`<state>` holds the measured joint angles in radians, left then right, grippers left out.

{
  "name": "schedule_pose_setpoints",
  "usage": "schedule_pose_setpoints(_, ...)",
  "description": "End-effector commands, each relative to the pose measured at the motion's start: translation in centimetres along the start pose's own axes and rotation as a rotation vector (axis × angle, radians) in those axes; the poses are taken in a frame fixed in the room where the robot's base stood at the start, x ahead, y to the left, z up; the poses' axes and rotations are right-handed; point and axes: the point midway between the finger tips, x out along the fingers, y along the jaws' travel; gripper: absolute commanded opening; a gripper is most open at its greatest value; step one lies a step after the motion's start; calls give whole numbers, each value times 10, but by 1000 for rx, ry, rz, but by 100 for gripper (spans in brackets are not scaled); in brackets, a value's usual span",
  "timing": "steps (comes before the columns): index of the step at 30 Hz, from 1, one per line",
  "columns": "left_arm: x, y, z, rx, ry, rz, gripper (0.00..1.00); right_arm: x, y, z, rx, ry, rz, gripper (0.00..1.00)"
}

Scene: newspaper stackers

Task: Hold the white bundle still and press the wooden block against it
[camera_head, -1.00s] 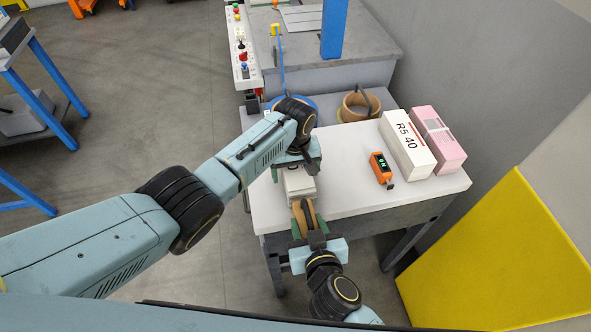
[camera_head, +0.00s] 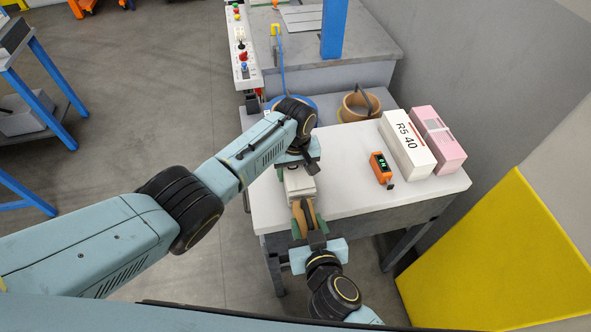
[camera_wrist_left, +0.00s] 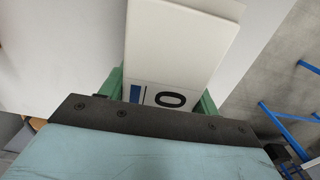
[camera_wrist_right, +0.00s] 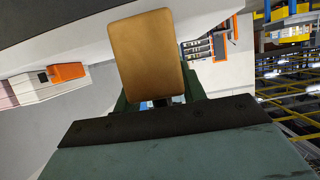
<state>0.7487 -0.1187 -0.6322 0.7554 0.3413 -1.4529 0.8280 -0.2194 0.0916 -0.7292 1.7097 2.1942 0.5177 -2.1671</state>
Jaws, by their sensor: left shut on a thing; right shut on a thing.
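The white bundle (camera_head: 300,184) lies at the left part of the white table. My left gripper (camera_head: 299,168) is shut on its far end from above. In the left wrist view the bundle (camera_wrist_left: 180,45) shows a blue mark and a dark "0" between the green fingers. The wooden block (camera_head: 304,212) is at the table's front edge, at the bundle's near end. My right gripper (camera_head: 309,232) is shut on it from the front. In the right wrist view the block (camera_wrist_right: 150,50) stands out beyond the fingers. Whether block and bundle touch is hard to tell.
On the white table (camera_head: 345,200), an orange device (camera_head: 381,168), a white "R5 40" box (camera_head: 406,145) and a pink box (camera_head: 438,138) stand to the right. A tan round container (camera_head: 357,104) is behind. A yellow panel (camera_head: 500,260) is at right. Table between bundle and device is clear.

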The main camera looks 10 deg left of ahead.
Motion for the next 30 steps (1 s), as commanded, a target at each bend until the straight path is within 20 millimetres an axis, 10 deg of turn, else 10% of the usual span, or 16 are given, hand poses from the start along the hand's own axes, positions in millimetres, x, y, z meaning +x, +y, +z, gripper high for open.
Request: schedule_pose_setpoints(30,0,0,0,0,0,1,4,9,-1,-5,1,3,-2,11)
